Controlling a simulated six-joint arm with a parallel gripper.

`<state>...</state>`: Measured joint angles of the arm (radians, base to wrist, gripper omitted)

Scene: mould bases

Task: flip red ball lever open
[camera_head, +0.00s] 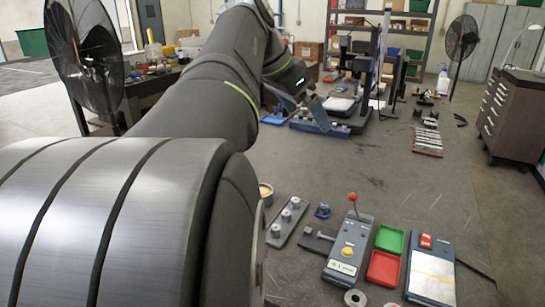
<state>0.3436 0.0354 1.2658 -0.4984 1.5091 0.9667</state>
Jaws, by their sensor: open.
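The lever with the red ball (353,197) stands up from the far end of a grey control box (345,262) at the lower middle right. The lever looks close to upright; whether it counts as open or shut I cannot tell. A yellow button (347,252) and a white label are on the box's near part. My gripper (310,108) is far behind and to the left of the lever, beside a black machine. It is open, apart from the red ball, and its fingers are small and partly hidden by my arm.
A green tray (390,239) and a red tray (383,268) sit right of the box. A grey plate with knobs (287,222) and a hammer-like tool (318,237) lie left. The black machine (357,80) stands behind. The middle table is mostly clear.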

